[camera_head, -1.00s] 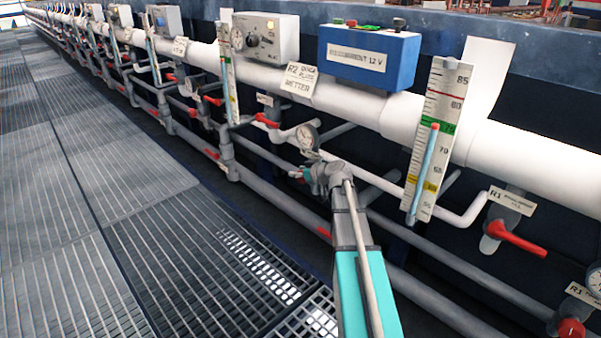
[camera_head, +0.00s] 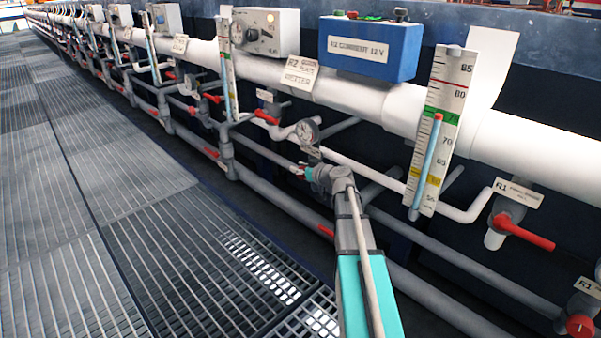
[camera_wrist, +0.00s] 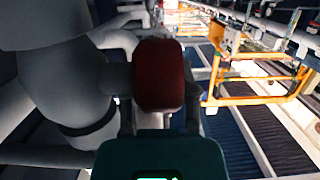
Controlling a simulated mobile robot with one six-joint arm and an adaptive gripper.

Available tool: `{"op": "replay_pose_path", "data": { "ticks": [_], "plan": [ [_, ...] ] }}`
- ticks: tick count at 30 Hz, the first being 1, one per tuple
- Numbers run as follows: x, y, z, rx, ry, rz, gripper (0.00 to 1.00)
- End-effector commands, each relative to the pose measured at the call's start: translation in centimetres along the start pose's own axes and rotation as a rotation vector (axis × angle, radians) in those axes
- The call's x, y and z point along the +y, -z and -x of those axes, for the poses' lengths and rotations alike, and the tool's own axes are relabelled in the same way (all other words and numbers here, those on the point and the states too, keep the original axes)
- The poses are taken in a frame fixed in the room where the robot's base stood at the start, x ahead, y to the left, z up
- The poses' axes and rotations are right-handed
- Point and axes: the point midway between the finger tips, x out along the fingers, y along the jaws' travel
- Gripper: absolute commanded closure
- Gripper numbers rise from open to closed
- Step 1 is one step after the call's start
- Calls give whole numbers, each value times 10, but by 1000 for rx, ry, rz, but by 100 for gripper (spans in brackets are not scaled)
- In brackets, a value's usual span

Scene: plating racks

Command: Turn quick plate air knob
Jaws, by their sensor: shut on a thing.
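A dark red knob (camera_wrist: 158,72) fills the middle of the wrist view, on a grey pipe fitting (camera_wrist: 70,85). My gripper (camera_wrist: 158,112) is shut on this knob, with a dark finger on each side of it. I cannot read a label for this knob.
A blue box (camera_head: 370,50) and a scale board (camera_head: 440,130) stand above, along the white pipe (camera_head: 530,150). A red valve handle (camera_head: 525,232) is to the right. Grated walkway (camera_head: 90,250) lies clear to the left. Orange frames (camera_wrist: 262,60) show in the wrist view.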

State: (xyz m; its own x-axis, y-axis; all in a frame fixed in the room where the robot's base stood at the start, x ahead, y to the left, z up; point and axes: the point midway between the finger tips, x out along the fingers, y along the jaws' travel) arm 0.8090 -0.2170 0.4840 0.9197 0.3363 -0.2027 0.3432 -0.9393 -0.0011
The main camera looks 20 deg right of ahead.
Motion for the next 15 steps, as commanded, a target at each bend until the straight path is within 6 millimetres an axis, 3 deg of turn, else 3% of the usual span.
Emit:
{"op": "replay_pose_path", "data": {
  "ticks": [15],
  "plan": [
    [3, 1, 1, 90, -9, 3, 100]
  ]
}}
